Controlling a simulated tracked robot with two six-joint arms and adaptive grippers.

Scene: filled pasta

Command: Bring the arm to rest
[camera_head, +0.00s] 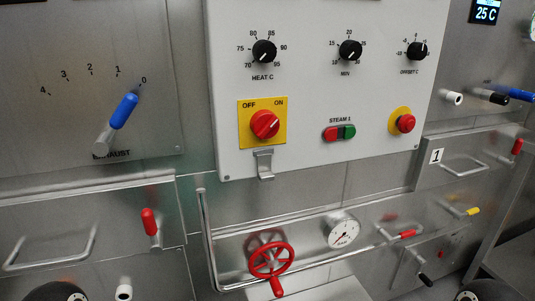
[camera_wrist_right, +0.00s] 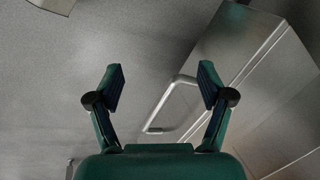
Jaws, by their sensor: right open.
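My right gripper (camera_wrist_right: 161,88) shows in the right wrist view. Its two green fingers with dark pads stand wide apart, and nothing is between them. Behind the gap, a metal bar handle (camera_wrist_right: 166,108) is fixed to a steel cabinet front (camera_wrist_right: 225,75); the fingers do not appear to hold it. Neither gripper shows in the head view, and my left gripper is in no view.
A grey control panel (camera_head: 320,105) carries dials, a red rotary switch (camera_head: 265,125) and a red stop button (camera_head: 406,123). Below are a red handwheel (camera_head: 271,260), a gauge (camera_head: 342,230) and a rail (camera_head: 208,240). A blue-handled lever (camera_head: 124,110) sticks out at left. Several coloured handles project at right.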

